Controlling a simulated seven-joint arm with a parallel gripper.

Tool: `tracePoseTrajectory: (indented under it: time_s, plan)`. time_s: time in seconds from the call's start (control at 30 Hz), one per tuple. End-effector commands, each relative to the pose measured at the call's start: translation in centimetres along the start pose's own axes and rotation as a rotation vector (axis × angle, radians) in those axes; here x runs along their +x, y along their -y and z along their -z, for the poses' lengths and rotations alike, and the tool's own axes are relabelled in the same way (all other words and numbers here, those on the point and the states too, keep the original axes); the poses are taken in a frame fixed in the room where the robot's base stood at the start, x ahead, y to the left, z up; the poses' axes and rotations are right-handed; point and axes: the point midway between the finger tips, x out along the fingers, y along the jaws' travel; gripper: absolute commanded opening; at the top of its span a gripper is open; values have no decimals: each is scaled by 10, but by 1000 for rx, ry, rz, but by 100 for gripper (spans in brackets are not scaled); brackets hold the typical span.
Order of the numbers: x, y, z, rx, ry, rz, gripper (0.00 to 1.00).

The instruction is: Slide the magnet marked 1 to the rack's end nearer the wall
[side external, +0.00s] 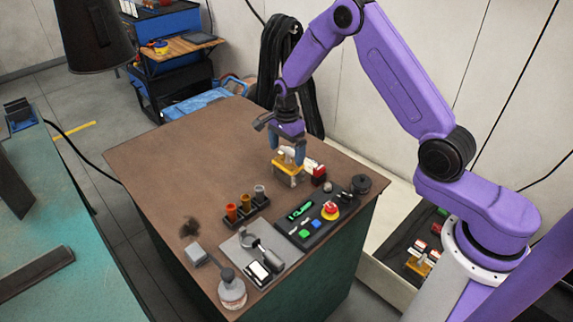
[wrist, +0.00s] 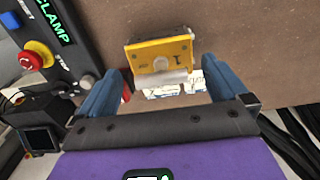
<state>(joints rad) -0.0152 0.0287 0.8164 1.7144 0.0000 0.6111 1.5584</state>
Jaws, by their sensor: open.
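A yellow magnet (side external: 286,168) with a pale knob stands on the brown bench top. In the wrist view the magnet (wrist: 150,53) shows a "1" on its yellow face. My gripper (side external: 288,150) points down right at the magnet, and its blue fingers (wrist: 163,74) are apart. A small black rack (side external: 249,215) holding orange and grey cups stands to the left, nearer the front of the bench.
Red and white blocks (side external: 315,172) sit close to the right of the magnet. A black control panel (side external: 296,236) with a red button (side external: 330,210) lies in front. A black round part (side external: 361,184) is near the right edge. The bench's left and back areas are mostly clear.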

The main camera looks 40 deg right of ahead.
Motion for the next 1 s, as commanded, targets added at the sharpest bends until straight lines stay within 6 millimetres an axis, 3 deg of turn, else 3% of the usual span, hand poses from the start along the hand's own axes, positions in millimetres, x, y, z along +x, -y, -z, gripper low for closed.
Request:
tracePoseTrajectory:
  time_s: [0.2,0.4,0.83,0.87,1.0]
  plan:
    - [36,-1,0,0,0,-3,100]
    - [55,0,0,0,0,0,100]
    - [61,0,0,0,0,1,100]
    - [61,0,0,0,0,1,94]
    - [61,0,0,0,0,1,48]
